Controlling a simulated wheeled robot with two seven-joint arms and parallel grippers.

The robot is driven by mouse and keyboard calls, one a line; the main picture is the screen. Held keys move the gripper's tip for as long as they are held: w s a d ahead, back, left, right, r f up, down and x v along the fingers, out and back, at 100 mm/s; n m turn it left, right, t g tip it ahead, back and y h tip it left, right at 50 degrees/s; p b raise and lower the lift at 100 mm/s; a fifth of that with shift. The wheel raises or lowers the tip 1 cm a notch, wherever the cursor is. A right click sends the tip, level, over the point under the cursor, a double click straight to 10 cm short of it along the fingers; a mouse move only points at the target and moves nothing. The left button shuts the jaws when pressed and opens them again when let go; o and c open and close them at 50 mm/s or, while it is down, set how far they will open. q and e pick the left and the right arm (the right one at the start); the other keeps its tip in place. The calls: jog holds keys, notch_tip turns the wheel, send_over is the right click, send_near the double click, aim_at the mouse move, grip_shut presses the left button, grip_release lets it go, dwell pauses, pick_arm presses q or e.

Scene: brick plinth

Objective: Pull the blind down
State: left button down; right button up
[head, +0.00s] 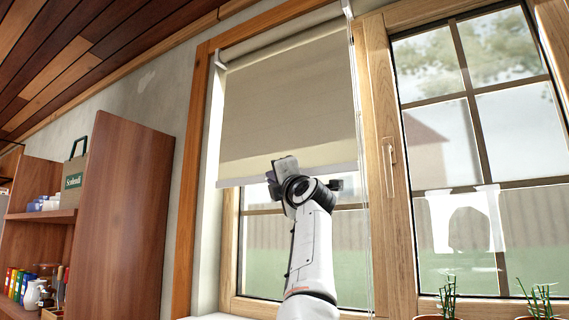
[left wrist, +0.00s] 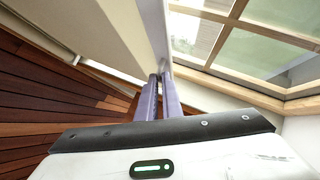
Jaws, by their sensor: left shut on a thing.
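A beige roller blind (head: 290,100) hangs over the upper part of the left window, with the lower panes uncovered. Its pale bottom bar (head: 240,181) runs across just behind my left gripper (head: 286,172). My left gripper is at the middle of that bar, seen from behind, and its fingertips are mostly hidden by the wrist in the head view. In the left wrist view, the two purple-grey fingers (left wrist: 161,97) are close together on the bar (left wrist: 153,30), with the blind cloth (left wrist: 100,32) to the left. My right gripper is not in view.
A thin cord (head: 357,140) hangs at the blind's right side. A window handle (head: 388,165) sits on the frame to the right. Potted plants (head: 449,300) stand at the lower right. A wooden shelf (head: 125,220) stands left.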

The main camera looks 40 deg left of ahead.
pick_arm(q)
notch_tip(320, 180, down, 29)
jog(key=b, duration=1.9)
jog(key=shift+r, duration=0.2)
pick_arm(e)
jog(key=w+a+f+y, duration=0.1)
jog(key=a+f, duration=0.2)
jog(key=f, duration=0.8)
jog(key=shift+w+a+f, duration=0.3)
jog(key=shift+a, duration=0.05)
pick_arm(q)
jog(key=c, duration=1.9)
grip_release()
jog(key=shift+r, duration=0.15)
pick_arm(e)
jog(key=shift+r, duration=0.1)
